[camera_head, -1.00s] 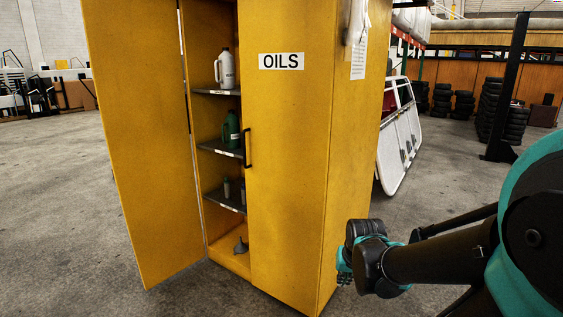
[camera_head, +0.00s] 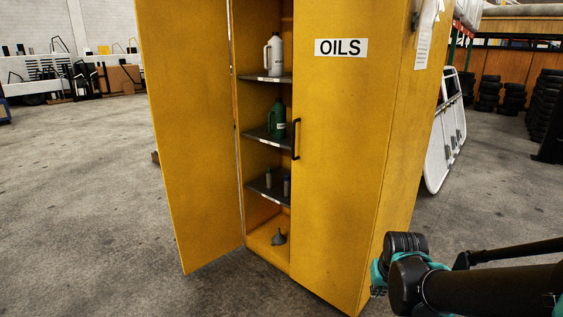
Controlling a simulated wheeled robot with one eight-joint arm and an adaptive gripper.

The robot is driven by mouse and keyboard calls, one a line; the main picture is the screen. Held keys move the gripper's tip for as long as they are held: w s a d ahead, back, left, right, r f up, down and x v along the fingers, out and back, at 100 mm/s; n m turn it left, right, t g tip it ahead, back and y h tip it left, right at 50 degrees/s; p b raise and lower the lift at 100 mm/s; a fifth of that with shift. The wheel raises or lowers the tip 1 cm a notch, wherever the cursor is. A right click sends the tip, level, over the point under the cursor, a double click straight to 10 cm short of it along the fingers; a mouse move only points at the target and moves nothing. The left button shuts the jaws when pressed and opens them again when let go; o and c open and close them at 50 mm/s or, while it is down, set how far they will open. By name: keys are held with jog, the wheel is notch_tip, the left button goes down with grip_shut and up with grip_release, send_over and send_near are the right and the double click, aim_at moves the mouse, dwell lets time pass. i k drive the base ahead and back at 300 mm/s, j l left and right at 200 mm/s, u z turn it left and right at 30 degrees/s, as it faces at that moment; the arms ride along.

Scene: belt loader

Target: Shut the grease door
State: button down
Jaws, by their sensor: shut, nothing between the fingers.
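A tall yellow cabinet (camera_head: 395,150) stands in the middle of the view. Its right door (camera_head: 335,190) bears an OILS label (camera_head: 341,47) and a black handle (camera_head: 296,139), and it is closed. The left door (camera_head: 190,150) stands wide open, swung out to the left; its inner face shows and no label is visible on it. I cannot read GREASE anywhere. My gripper (camera_head: 377,281) is at the lower right, near the cabinet's right side and far from the open door. It is shut and empty, its fingers partly hidden behind the wrist.
Shelves inside hold a white jug (camera_head: 273,54), a green bottle (camera_head: 277,119) and small bottles (camera_head: 286,185); a funnel (camera_head: 279,237) sits on the cabinet floor. White panels (camera_head: 445,135) lean behind on the right. The concrete floor (camera_head: 80,220) left of the open door is clear.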

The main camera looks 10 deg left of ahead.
aim_at(184, 45)
jog(key=i+j+z, duration=0.1)
jog(key=j, duration=0.3)
jog(key=i+j, duration=0.2)
jog(key=j, duration=0.2)
jog(key=i+j+z, duration=0.15)
jog(key=j, duration=0.25)
jog(key=i+j+z, duration=0.1)
jog(key=j, duration=0.3)
jog(key=i+j, duration=0.1)
jog(key=j, duration=0.3)
jog(key=i+j+z, duration=0.15)
jog(key=j, duration=0.3)
jog(key=j+z, duration=0.15)
jog(key=j, duration=0.5)
jog(key=i+j+z, duration=0.15)
jog(key=j, duration=0.5)
jog(key=j+z, duration=0.15)
jog(key=j, duration=0.5)
jog(key=k+j+z, duration=0.1)
jog(key=j, duration=0.55)
jog(key=k+j+z, duration=0.15)
jog(key=j, duration=0.55)
jog(key=j+z, duration=0.15)
jog(key=j, duration=0.5)
jog(key=k+j+z, duration=0.15)
jog(key=j, duration=0.45)
jog(key=k+j+z, duration=0.15)
jog(key=j, duration=0.5)
